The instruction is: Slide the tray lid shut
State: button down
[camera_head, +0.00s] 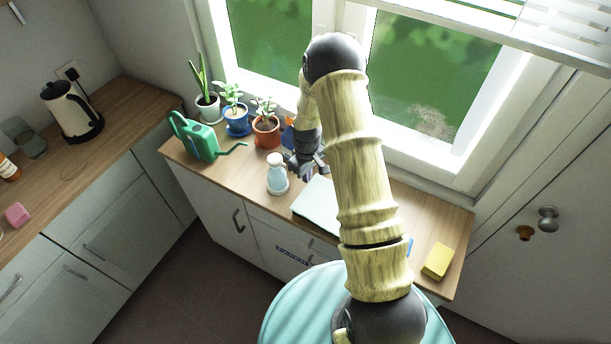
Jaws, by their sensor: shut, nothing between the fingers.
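A pale grey-green flat panel, which looks like the tray lid (318,203), lies on the wooden counter below the window. My arm crosses in front of its right part and hides it, so I cannot tell how far the lid is open. My gripper (312,168) is shut and empty.
The white bottle (277,175) stands left of the panel. A green watering can (197,138) and potted plants (266,130) stand farther left, by the window. A yellow sponge (437,261) lies at the counter's right end. A round turquoise surface (290,310) is in front.

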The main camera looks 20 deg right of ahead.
notch_tip(320, 180, up, 8)
jog(key=p, duration=0.4)
jog(key=shift+r, duration=0.2)
jog(key=shift+a, duration=0.1)
jog(key=s+a+r+m+t+b, duration=0.1)
jog(key=s+r+m+b, duration=0.2)
jog(key=s+r, duration=0.3)
jog(key=s+a+r+m+t+b, duration=0.1)
jog(key=s+r+m+b, duration=0.2)
jog(key=s, duration=1.1)
notch_tip(320, 180, up, 4)
jog(key=shift+f+t+b, duration=0.1)
jog(key=shift+t+b, duration=0.2)
jog(key=shift+b, duration=0.85)
